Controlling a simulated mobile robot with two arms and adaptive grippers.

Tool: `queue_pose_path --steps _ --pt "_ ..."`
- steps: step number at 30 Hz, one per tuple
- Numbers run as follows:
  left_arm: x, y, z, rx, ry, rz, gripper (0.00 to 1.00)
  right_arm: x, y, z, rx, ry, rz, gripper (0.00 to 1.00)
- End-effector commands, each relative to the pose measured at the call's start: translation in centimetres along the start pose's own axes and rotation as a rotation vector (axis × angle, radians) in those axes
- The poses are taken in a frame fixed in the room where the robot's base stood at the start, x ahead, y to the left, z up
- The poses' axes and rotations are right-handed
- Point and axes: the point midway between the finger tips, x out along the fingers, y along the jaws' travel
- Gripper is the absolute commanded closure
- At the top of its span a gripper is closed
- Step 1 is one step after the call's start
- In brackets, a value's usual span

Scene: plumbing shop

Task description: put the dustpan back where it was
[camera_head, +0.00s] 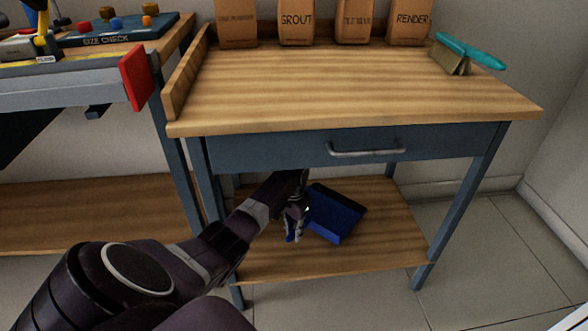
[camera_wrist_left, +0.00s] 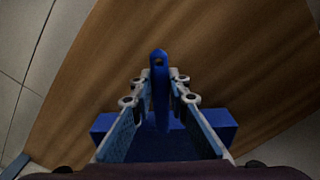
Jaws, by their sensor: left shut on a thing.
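The blue dustpan (camera_head: 337,213) is at the lower shelf (camera_head: 385,243) of the wooden workbench, under the drawer. In the left wrist view its handle (camera_wrist_left: 160,75) stands between the two fingers, and its wide pan shows behind them. My left gripper (camera_head: 294,222) reaches in under the bench top and is shut on the dustpan's handle; it also shows in the left wrist view (camera_wrist_left: 158,98). I cannot tell whether the pan touches the shelf. My right gripper is not in view.
A drawer with a metal handle (camera_head: 365,153) hangs above the shelf. Bench legs (camera_head: 478,190) flank the opening. Another bench with a red block (camera_head: 136,78) stands left.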

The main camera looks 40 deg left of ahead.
Motion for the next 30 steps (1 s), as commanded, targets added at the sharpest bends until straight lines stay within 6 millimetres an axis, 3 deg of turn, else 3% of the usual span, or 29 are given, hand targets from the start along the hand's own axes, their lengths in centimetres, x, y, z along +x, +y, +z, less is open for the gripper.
queue_pose_path --steps 3,4,8,18,23,28,30 --pt "0.1 0.0 -0.1 0.0 0.002 0.0 1.0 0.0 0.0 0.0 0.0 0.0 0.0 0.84" --pt "0.2 0.0 0.0 0.0 0.0 0.0 0.83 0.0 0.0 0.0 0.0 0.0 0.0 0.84" --pt "0.2 0.0 0.0 0.0 0.0 0.0 0.69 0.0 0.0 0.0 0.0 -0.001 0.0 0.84" --pt "-0.2 0.0 0.0 0.0 0.0 0.0 0.68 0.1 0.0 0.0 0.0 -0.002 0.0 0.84" --pt "-2.3 0.0 0.0 0.001 0.001 0.0 0.68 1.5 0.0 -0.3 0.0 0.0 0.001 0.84" --pt "-5.8 0.0 -0.1 0.002 0.002 0.0 0.68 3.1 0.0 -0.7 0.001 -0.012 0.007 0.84" --pt "-5.9 0.0 0.0 0.001 -0.001 0.0 0.68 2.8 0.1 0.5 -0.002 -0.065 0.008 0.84"
